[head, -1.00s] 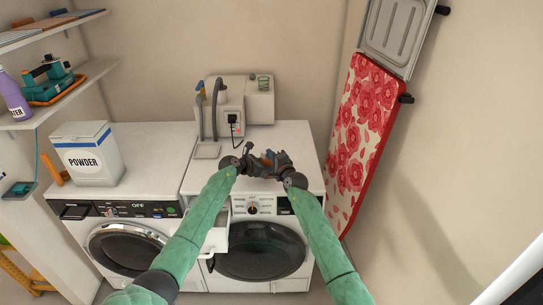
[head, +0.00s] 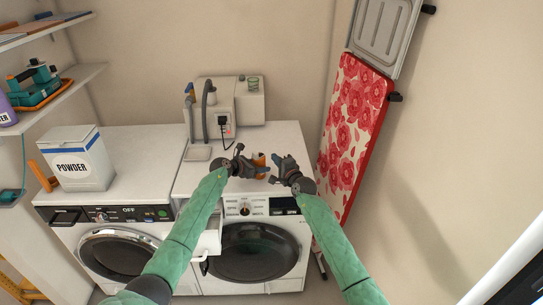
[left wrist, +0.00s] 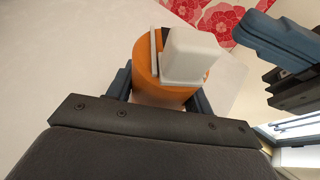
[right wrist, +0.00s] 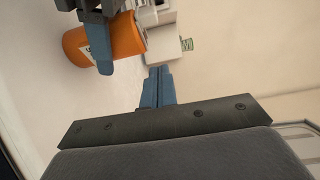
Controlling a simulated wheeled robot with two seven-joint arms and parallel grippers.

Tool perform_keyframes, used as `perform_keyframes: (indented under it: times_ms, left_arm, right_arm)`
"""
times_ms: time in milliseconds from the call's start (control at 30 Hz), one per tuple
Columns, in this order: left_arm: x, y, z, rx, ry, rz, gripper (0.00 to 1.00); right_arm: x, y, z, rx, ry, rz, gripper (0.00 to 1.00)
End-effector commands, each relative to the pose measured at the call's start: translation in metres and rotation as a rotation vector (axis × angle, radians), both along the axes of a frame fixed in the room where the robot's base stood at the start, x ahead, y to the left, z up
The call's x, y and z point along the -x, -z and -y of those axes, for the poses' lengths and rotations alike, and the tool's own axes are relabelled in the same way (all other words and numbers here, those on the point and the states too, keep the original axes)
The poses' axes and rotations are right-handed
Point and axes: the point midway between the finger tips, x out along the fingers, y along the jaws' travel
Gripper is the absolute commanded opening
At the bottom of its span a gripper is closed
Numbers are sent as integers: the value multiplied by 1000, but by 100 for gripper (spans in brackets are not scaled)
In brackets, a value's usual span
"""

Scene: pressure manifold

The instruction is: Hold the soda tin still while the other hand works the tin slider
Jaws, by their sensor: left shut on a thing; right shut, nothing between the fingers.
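The soda tin (head: 259,159) is a small orange can with a pale label, held above the right-hand washer top. My left gripper (head: 250,166) is shut on it; in the left wrist view its blue fingers stand on both sides of the tin (left wrist: 148,75). A pale grey block, apparently the tin slider (left wrist: 190,55), sits on the tin's end. My right gripper (head: 277,165) is shut and empty, a short gap to the right of the tin. In the right wrist view the tin (right wrist: 122,38) lies left of and beyond my closed right fingers (right wrist: 157,85).
A grey dosing unit (head: 240,100) with hoses stands at the back of the right-hand washer (head: 290,140). A powder box (head: 78,160) stands on the left machine. A red floral ironing board (head: 350,120) leans on the wall at right. The washer top around the grippers is mostly clear.

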Motion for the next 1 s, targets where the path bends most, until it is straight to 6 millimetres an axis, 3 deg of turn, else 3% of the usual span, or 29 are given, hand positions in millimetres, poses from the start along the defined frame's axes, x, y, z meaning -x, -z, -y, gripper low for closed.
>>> perform_keyframes:
  times_ms: [300,800,833,933,1000]
  left_arm:
    - [0,0,0,0,0,0,28]
    - [0,0,0,0,0,0,28]
    - [0,0,0,0,0,0,55]
    - [0,0,0,0,0,0,75]
    - [0,0,0,0,0,0,77]
  right_arm:
    - [32,0,16,0,0,0,0]
    - [36,0,17,1,0,0,0]
    - [36,0,17,1,0,0,0]
    - [36,0,17,1,0,0,0]
    - [36,0,17,1,0,0,0]
